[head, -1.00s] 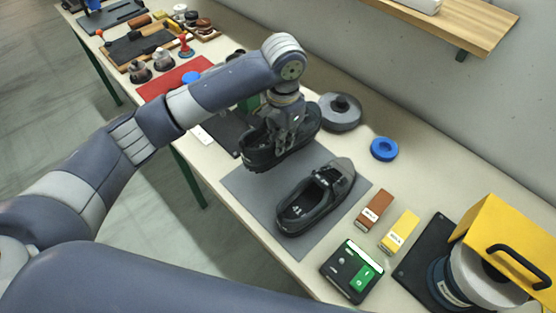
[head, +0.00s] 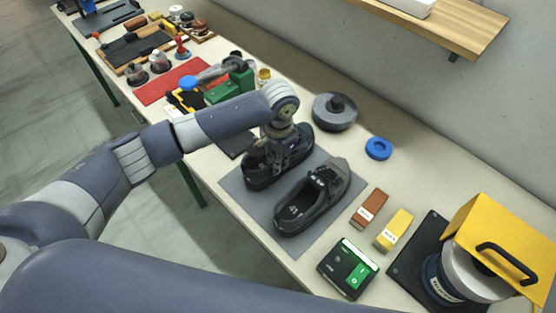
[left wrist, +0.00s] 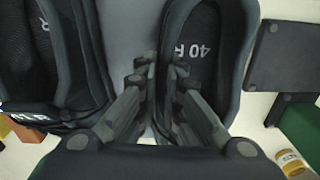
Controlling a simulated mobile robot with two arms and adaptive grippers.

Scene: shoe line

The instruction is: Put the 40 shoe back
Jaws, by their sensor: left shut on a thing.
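In the head view a black shoe (head: 262,178) is at the left part of the grey mat (head: 238,187), under my left gripper (head: 285,155). In the left wrist view this shoe (left wrist: 235,50) shows "40 R" on its insole. My left gripper, also in the left wrist view (left wrist: 160,70), is shut on its side wall. The other black shoe (head: 303,208) lies on the mat just to the right; it is also at the left of the left wrist view (left wrist: 50,60). Whether the held shoe's sole touches the mat is hard to tell. My right gripper is out of view.
A brown block (head: 369,207), a yellow block (head: 394,230) and a black box with a green switch (head: 347,268) are right of the mat. A yellow-covered machine (head: 490,245) stands at the far right. A grey disc (head: 335,111) and blue ring (head: 378,148) lie behind.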

